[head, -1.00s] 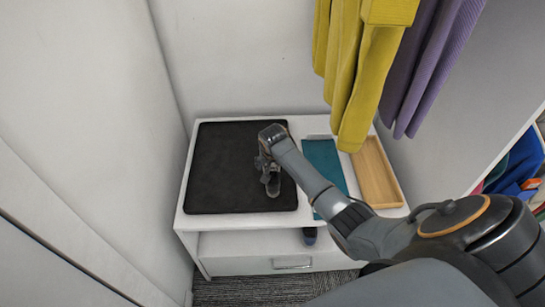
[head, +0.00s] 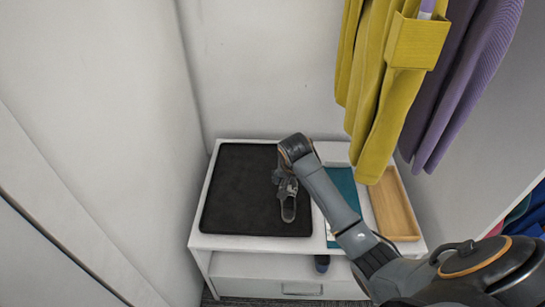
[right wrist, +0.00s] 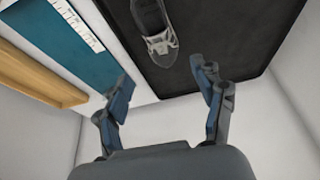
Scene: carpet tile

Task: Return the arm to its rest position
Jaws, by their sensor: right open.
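My right arm (head: 330,195) reaches in from the lower right over a white low cabinet. My right gripper (head: 286,184) hangs over the right part of a black mat (head: 240,190). In the right wrist view the gripper (right wrist: 163,84) has its two fingers apart with nothing between them. My left gripper is not in view.
A teal sheet (head: 343,185) and a shallow wooden tray (head: 395,208) lie right of the mat on the white cabinet (head: 270,244). Yellow (head: 378,100) and purple (head: 455,100) garments hang above the right side. A dark item (head: 322,263) sits in the open shelf. Walls close in the left and back.

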